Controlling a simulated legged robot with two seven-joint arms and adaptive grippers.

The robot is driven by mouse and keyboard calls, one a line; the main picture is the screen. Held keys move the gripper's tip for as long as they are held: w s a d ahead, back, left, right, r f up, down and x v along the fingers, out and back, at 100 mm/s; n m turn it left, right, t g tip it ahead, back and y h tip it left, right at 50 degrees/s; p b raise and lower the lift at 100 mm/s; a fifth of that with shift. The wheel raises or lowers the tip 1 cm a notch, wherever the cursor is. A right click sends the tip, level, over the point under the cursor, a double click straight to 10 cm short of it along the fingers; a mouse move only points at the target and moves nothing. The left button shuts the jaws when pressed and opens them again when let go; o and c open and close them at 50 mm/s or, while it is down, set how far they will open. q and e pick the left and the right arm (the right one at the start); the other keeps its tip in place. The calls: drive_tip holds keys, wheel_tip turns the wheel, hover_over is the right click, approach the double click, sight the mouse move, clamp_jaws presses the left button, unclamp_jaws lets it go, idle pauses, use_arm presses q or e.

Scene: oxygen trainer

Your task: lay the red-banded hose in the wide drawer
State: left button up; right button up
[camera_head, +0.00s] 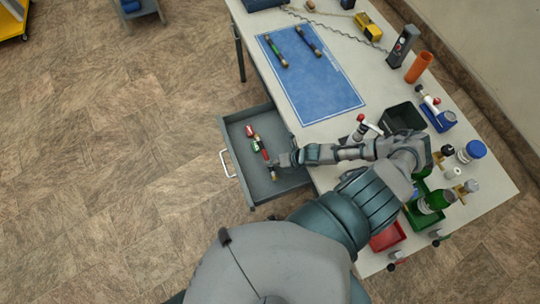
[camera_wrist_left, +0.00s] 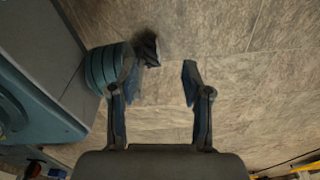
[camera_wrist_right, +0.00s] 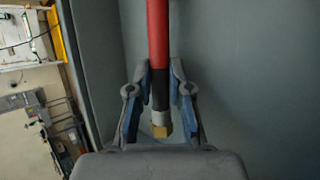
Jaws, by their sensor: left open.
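The red-banded hose (camera_head: 265,153) is in the open wide drawer (camera_head: 232,166), slanting across its middle. In the right wrist view the hose (camera_wrist_right: 158,35) shows a long red stretch, then a black part and a brass end. My right gripper (camera_head: 274,163) reaches down into the drawer. In its wrist view its fingers (camera_wrist_right: 161,80) are closed in on both sides of the hose near the brass end. Whether the whole hose rests on the drawer floor is hard to tell. My left gripper (camera_wrist_left: 160,80) is open and empty above the floor, outside the head view.
A black bin (camera_head: 404,117) and several fittings crowd the right side.

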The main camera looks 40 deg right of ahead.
drive_tip(key=o, duration=0.4)
drive_tip(key=shift+d, duration=0.15)
drive_tip(key=shift+o, duration=0.2)
drive_tip(key=shift+a+r, duration=0.1)
drive_tip(key=shift+a, duration=0.35)
drive_tip(key=shift+a+r+p, duration=0.1)
drive_tip(key=shift+r+p, duration=0.35)
use_arm(q)
wheel_tip(320, 180, up, 11)
drive_tip(key=s+p, duration=0.1)
drive_tip(key=p, duration=0.9)
drive_tip(key=shift+d+f, duration=0.2)
drive_tip(key=shift+d, duration=0.05)
use_arm(e)
drive_tip(key=v, duration=1.1)
drive_tip(key=shift+s+d+r, duration=0.2)
drive_tip(key=shift+s+d, duration=0.1)
use_arm(q)
drive_tip(key=shift+s, duration=0.1)
